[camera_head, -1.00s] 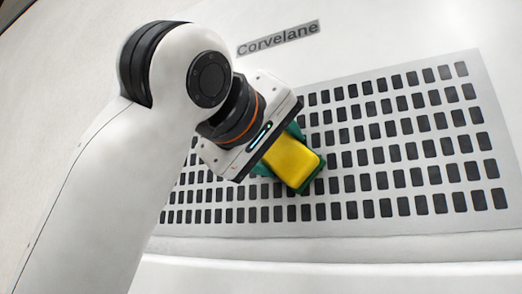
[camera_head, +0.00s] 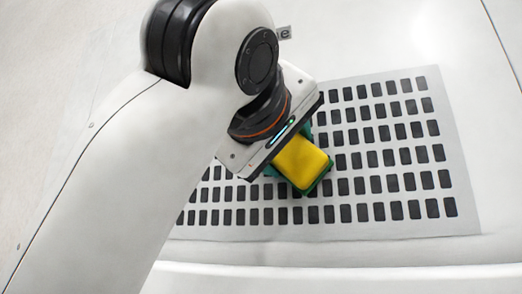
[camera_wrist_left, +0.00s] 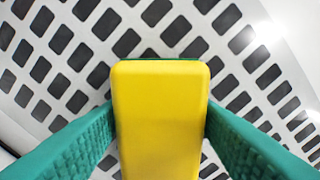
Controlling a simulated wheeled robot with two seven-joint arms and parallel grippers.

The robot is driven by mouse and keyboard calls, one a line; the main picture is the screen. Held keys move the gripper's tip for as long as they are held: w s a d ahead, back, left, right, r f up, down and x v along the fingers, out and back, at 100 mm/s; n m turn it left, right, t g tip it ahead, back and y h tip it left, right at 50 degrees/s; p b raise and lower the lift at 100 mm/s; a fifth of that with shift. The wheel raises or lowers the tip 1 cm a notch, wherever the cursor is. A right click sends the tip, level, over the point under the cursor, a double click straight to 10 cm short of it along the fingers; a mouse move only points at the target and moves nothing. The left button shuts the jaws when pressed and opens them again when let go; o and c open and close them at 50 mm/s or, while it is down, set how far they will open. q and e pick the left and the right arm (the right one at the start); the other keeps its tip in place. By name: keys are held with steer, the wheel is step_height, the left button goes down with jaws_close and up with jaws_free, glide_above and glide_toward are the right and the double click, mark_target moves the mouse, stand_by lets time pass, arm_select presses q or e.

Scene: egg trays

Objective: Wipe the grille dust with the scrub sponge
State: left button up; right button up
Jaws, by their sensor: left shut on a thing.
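The scrub sponge (camera_head: 303,161) is a yellow block with a green edge showing below it. It lies tilted over the grille (camera_head: 453,165), a pale panel with rows of dark slots. My left gripper (camera_head: 291,152) is shut on the sponge. In the left wrist view the sponge (camera_wrist_left: 160,120) sits between the two green textured fingers, with slots around it. The sponge looks to be at the grille face, but its underside is hidden, so I cannot tell whether it touches. I cannot make out any dust. My right gripper is not in view.
A smooth white surface surrounds the grille. A white ledge (camera_head: 350,272) runs below the grille. The grille's right side is unobstructed.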

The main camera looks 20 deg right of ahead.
arm_select(q)
steer(key=shift+s+d, duration=0.5)
steer(key=shift+d, duration=0.1)
